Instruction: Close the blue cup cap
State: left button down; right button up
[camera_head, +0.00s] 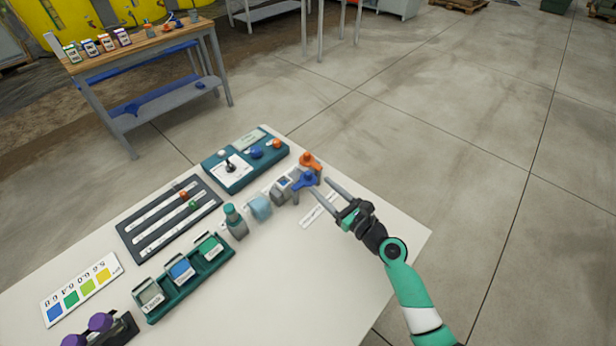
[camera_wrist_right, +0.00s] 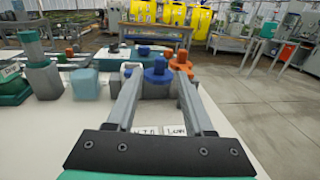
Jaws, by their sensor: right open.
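A blue cap with a rounded knob (camera_head: 305,180) sits on a grey block at the right end of the row on the white table. It also shows in the right wrist view (camera_wrist_right: 158,70). I cannot tell whether it is fully seated. An orange cap (camera_head: 310,160) stands just behind it. My right gripper (camera_head: 320,186) is open and low over the table. Its fingertips (camera_wrist_right: 159,74) point at the blue cap, which appears between them in the wrist view. I cannot tell whether they touch it. My left gripper is not in view.
A pale blue block (camera_head: 259,207) and a green-topped bottle (camera_head: 234,220) stand to the left of the caps. A teal switch panel (camera_head: 235,172) lies behind. A small label (camera_head: 317,212) lies under my right gripper. The table's front right is clear.

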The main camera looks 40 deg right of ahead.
aim_at(310, 176)
jog(key=w+b, duration=0.1)
jog(key=w, duration=0.2)
jog(key=w+b, duration=0.1)
jog(key=w, duration=0.2)
jog(key=shift+w+d, duration=0.2)
jog(key=shift+w, duration=0.35)
grip_shut()
dwell(0.8)
